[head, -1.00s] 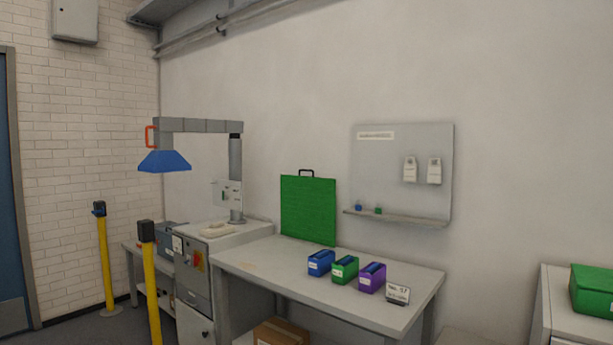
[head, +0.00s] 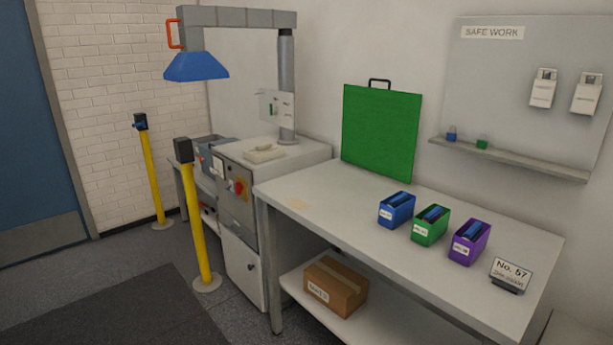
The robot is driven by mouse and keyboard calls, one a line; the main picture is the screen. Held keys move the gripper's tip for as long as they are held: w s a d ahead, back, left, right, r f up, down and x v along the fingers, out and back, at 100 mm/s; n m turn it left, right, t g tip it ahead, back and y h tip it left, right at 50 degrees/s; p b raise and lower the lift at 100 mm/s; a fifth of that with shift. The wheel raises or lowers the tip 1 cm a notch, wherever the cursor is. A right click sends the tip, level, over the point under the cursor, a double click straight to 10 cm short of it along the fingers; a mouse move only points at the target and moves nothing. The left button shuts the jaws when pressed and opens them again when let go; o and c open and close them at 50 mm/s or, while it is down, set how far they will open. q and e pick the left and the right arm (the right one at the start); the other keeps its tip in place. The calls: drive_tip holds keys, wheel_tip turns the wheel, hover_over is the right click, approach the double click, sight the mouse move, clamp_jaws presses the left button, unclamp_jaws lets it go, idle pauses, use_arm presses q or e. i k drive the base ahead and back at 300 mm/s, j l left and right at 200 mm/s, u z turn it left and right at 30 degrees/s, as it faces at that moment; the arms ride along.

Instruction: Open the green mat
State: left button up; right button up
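The green mat (head: 379,133) is a flat green panel with a dark handle on its top edge. It stands upright at the back of the white workbench (head: 330,205), close to the wall. Its front face is fully in view and nothing covers it. Neither of my grippers shows in the head view.
Blue (head: 396,210), green (head: 430,225) and purple (head: 469,242) boxes and a "No. 57" sign (head: 510,274) stand on the bench's right part. A cardboard box (head: 336,287) sits on the lower shelf. A yellow post (head: 198,225) stands left. The bench's left part is mostly clear.

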sight(381, 125)
drive_tip(key=i+u, duration=0.3)
drive_tip(key=i, duration=0.4)
drive_tip(key=i+u, duration=0.3)
drive_tip(key=i, duration=0.35)
drive_tip(key=i+z, duration=0.35)
drive_tip(key=i+j+z, duration=0.3)
drive_tip(key=i, duration=0.15)
drive_tip(key=l, duration=0.1)
